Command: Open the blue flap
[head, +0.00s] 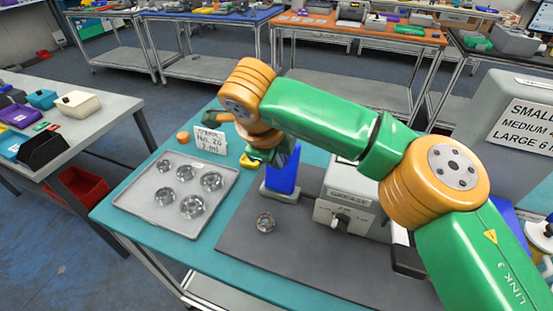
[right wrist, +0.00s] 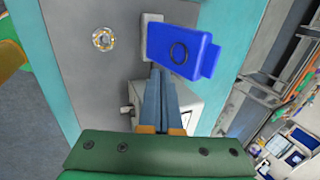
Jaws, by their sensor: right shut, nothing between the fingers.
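The blue flap (head: 283,172) stands upright above a small grey base on the dark mat, left of the grey grease machine (head: 345,205). In the right wrist view the blue flap (right wrist: 200,57) is a blue block with a dark ring mark on its face. My right gripper (right wrist: 160,72) is shut and empty, with its fingertips close to the flap's lower left edge. I cannot tell whether they touch it. In the head view my right wrist and arm partly cover the flap's top, and the fingertips are hidden. My left gripper is not in view.
A metal ring (head: 265,222) lies on the dark mat (head: 300,255). A grey tray (head: 150,197) with several metal rings sits at left on the teal table. A white label card (head: 211,141) stands behind it. A large grey sign (head: 525,125) stands at right.

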